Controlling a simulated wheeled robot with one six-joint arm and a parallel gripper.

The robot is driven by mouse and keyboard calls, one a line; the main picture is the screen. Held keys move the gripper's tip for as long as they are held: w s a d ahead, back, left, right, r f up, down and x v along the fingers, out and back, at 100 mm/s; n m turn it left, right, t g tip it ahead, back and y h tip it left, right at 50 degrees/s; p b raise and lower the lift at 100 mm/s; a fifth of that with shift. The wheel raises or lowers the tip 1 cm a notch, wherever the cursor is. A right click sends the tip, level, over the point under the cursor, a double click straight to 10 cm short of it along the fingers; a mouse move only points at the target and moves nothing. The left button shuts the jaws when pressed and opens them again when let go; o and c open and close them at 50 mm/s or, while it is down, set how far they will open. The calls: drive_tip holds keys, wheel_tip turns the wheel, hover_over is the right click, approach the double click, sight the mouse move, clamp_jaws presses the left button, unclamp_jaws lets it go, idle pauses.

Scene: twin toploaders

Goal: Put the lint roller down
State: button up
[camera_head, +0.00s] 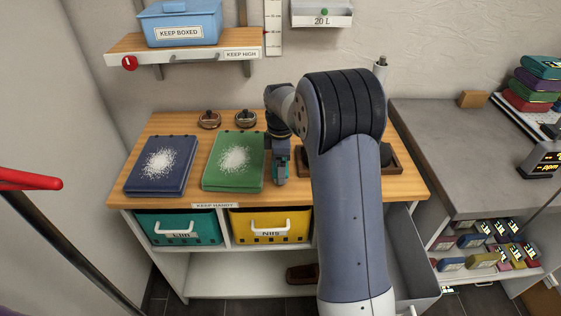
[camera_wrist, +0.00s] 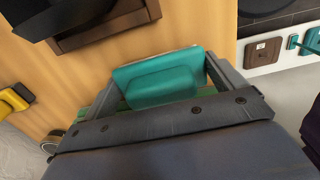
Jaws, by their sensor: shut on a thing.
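My gripper (camera_head: 280,158) is low over the wooden top of the cabinet, just right of the green pad. It is shut on a teal thing, which I take to be the lint roller (camera_head: 281,175). In the wrist view the teal body of the lint roller (camera_wrist: 165,78) sits between the two grey fingers of my gripper (camera_wrist: 170,88). Its far side is hidden, and I cannot tell whether it touches the wooden top (camera_head: 225,130). The green pad (camera_head: 223,178) and the blue pad (camera_head: 172,183) each carry a patch of white specks.
Two small round dishes (camera_head: 209,119) stand at the back. A dark tray (camera_head: 392,157) lies right of my arm, partly hidden. Below are a teal bin (camera_head: 165,238) and a yellow bin (camera_head: 290,236). A shelf (camera_head: 180,50) holds a blue box. Bare wood shows around the pads.

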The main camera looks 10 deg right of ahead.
drive_tip(key=o, duration=0.8)
drive_tip(key=shift+f, duration=0.1)
drive_tip(key=shift+c, duration=0.2)
wheel_tip(320, 180, up, 12)
drive_tip(key=shift+r, duration=0.15)
